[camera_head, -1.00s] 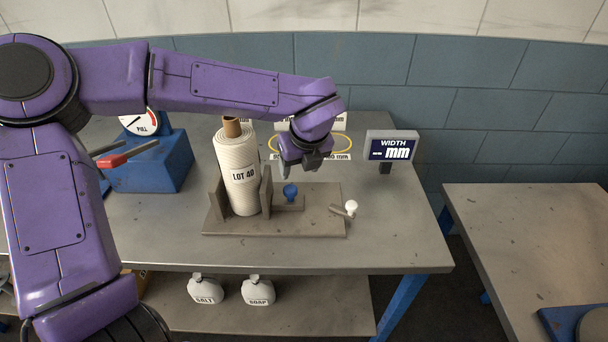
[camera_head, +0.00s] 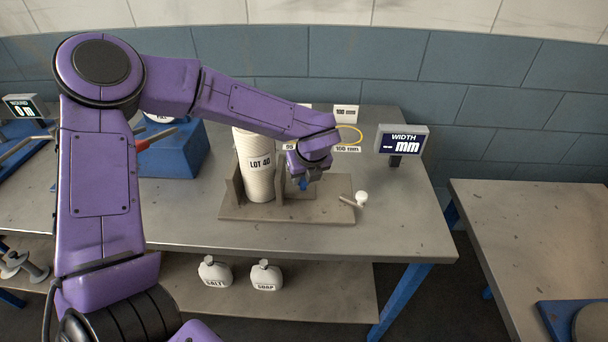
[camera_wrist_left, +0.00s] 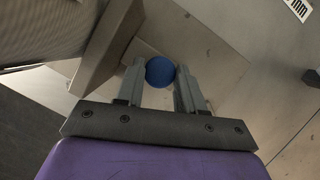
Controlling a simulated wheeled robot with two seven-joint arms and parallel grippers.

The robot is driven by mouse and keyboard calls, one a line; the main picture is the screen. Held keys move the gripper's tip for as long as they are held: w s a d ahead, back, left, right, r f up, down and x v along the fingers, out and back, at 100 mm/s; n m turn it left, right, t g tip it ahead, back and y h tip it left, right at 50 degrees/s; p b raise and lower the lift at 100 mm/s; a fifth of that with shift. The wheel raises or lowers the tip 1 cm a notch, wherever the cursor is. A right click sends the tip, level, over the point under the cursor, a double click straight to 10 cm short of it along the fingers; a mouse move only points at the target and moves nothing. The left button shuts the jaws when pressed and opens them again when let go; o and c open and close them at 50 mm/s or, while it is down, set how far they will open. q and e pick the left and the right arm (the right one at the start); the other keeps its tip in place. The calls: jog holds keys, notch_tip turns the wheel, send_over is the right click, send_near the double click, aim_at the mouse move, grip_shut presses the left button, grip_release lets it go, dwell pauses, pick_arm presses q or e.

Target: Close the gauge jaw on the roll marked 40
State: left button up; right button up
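The cream roll marked LOT 40 (camera_head: 259,176) stands upright on the gauge's flat base (camera_head: 270,211), between a fixed plate on its left and the jaw plate (camera_head: 280,170) on its right. A blue knob (camera_head: 303,186) is on the jaw's right side. My left gripper (camera_head: 304,183) is down at this knob. In the left wrist view the blue knob (camera_wrist_left: 160,71) sits between the two fingertips (camera_wrist_left: 160,78), very close to both; whether they press on it is unclear. My right gripper is out of view.
The width display (camera_head: 402,145) reads dashes and mm. A small white-knobbed lever (camera_head: 361,198) sits at the base's right end. A yellow ring (camera_head: 349,134) and mm cards (camera_head: 346,113) are behind the gripper.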

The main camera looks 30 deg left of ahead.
pick_arm(q)
jog(key=shift+s+a+f+b, duration=0.1)
jog(key=shift+a+f+b, duration=0.1)
jog(key=shift+b, duration=0.25)
jog(key=shift+r, duration=0.2)
jog(key=o, duration=1)
jog(key=shift+a+f, duration=0.1)
jog(key=shift+c, duration=0.2)
jog(key=b+v, duration=0.1)
jog(key=v, duration=0.9)
jog(key=shift+r+b, duration=0.3)
jog(key=shift+b, duration=0.05)
